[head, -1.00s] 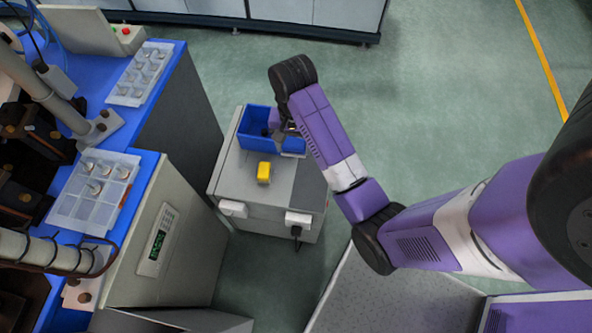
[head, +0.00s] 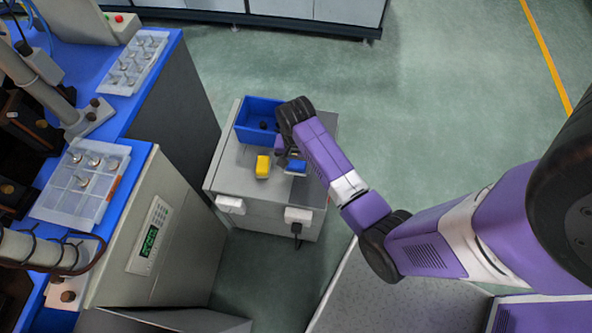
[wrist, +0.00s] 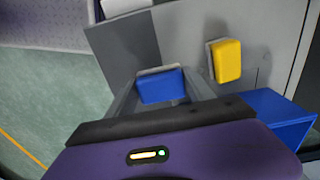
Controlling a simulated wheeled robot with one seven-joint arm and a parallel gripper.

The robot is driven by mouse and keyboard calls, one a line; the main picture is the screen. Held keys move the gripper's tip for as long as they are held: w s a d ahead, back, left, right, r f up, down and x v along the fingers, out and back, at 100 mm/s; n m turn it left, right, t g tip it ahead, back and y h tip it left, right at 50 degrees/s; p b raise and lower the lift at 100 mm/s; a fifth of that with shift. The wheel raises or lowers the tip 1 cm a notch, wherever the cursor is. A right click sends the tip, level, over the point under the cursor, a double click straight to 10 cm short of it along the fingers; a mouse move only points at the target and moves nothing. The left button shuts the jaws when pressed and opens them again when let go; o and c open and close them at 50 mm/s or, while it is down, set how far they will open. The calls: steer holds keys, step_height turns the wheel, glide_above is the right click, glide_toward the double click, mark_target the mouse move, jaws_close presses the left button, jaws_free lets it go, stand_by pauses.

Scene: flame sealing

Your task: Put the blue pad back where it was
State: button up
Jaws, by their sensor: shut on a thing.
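The blue pad (wrist: 161,86) is between the fingers of my gripper (wrist: 165,92) in the wrist view. In the head view the blue pad (head: 296,166) shows at the front right of the grey cabinet top, under my gripper (head: 292,160). My gripper is shut on it. Whether the pad touches the cabinet top, I cannot tell. A yellow pad (head: 262,167) sits on the cabinet top just left of the blue pad; it also shows in the wrist view (wrist: 226,61).
A blue bin (head: 258,121) with a dark item in it stands at the back of the grey cabinet (head: 228,175). A bench with a blue top and clear trays (head: 82,183) is at left. Open green floor (head: 450,90) lies to the right.

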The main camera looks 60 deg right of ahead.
mark_target(296, 171)
steer(key=shift+f+b, duration=0.3)
steer(key=shift+f, duration=1.45)
steer(key=shift+f, duration=0.2)
steer(key=o, duration=1.4)
steer(key=shift+o, duration=0.2)
